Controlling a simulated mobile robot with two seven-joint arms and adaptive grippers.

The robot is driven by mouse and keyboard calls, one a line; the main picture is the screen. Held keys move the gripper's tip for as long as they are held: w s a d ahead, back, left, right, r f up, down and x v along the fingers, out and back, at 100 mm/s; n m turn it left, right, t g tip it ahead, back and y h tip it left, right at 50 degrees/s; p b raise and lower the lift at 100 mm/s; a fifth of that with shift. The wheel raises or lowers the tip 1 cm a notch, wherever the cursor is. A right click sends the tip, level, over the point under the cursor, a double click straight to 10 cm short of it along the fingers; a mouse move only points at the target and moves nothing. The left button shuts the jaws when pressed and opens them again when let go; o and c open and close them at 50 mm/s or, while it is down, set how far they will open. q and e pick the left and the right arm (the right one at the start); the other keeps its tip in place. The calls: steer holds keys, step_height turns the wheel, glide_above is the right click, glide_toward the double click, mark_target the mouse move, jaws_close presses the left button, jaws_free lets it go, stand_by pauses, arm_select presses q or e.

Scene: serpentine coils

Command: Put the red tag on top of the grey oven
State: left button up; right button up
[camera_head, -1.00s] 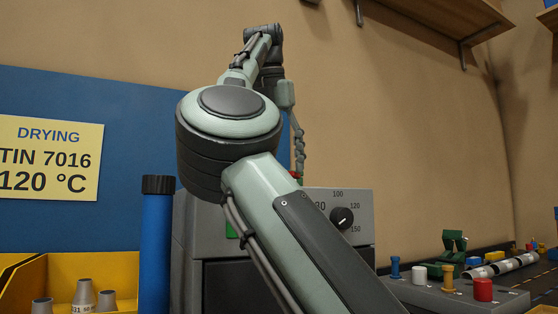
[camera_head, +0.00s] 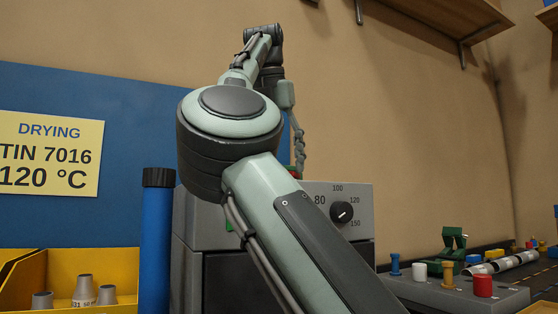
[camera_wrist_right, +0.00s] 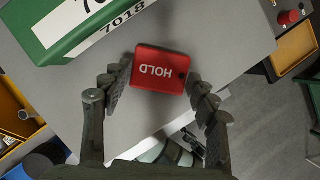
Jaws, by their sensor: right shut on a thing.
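The red tag (camera_wrist_right: 158,70), marked HOLD, lies between the two fingers of my right gripper (camera_wrist_right: 158,82) in the right wrist view. The gripper is shut on it. The tag is over the grey top of the oven (camera_wrist_right: 215,35); I cannot tell whether it touches. In the head view the oven (camera_head: 360,192) stands behind my right arm, which covers much of its front. The right gripper and tag are mostly hidden there behind the arm. My left gripper is not in view.
A green box (camera_wrist_right: 70,25) labelled 7018 is beside the tag over the oven top. A blue cylinder (camera_head: 158,245) stands left of the oven, beside a yellow bin (camera_head: 115,262). A grey control box (camera_head: 455,295) is at the right.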

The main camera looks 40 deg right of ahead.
steer(key=shift+f+b, duration=0.45)
steer(key=shift+f, duration=0.05)
steer(key=o, duration=1.4)
steer(key=shift+o, duration=0.2)
steer(key=shift+r, duration=0.1)
